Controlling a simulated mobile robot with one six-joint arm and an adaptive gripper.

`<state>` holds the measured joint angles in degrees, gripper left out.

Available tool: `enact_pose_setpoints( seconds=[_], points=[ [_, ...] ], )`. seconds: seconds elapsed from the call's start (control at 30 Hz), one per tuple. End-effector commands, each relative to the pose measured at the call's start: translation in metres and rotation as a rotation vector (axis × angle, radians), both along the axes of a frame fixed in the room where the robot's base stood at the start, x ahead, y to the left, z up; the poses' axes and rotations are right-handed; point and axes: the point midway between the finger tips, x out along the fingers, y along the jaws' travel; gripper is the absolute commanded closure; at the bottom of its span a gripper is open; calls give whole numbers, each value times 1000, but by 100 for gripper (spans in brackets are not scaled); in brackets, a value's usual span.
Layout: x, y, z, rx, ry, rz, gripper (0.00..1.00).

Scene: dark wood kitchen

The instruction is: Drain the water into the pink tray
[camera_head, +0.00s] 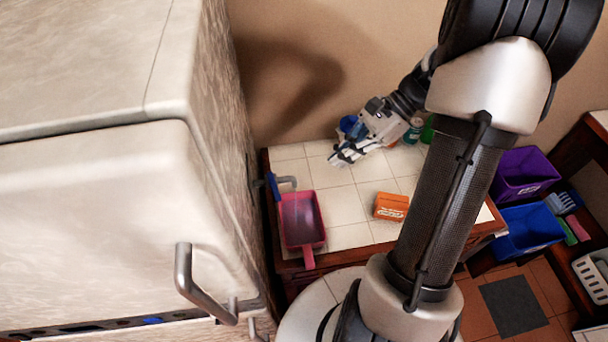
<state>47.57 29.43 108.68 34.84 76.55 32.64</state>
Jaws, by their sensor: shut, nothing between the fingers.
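The pink tray (302,218) lies on the left part of the white tiled counter, close to the large pale cabinet or appliance. A short pink handle points toward the front edge. A grey bent metal piece (288,181) and a blue strip (273,187) are at its far left corner; I cannot tell whether the metal piece is a tap. No water can be made out. My gripper (340,158) is shut and empty over the back of the counter, apart from the tray and to its upper right.
An orange box (391,207) sits mid-counter. A blue item (348,124) and green bottles (413,131) stand behind my gripper. A purple bin (523,174) and blue bin (530,229) are at right. The pale cabinet (100,220) blocks the left side. Tiles between tray and orange box are clear.

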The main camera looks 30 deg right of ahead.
Motion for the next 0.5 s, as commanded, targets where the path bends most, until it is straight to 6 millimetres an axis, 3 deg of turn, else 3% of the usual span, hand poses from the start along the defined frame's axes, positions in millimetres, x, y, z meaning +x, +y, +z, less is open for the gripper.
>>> enact_pose_setpoints(
  seconds=[0.17,0.5],
  points=[
    [2,16,-16,4,3,2,100],
    [10,67,-68,3,3,5,100]
  ],
)
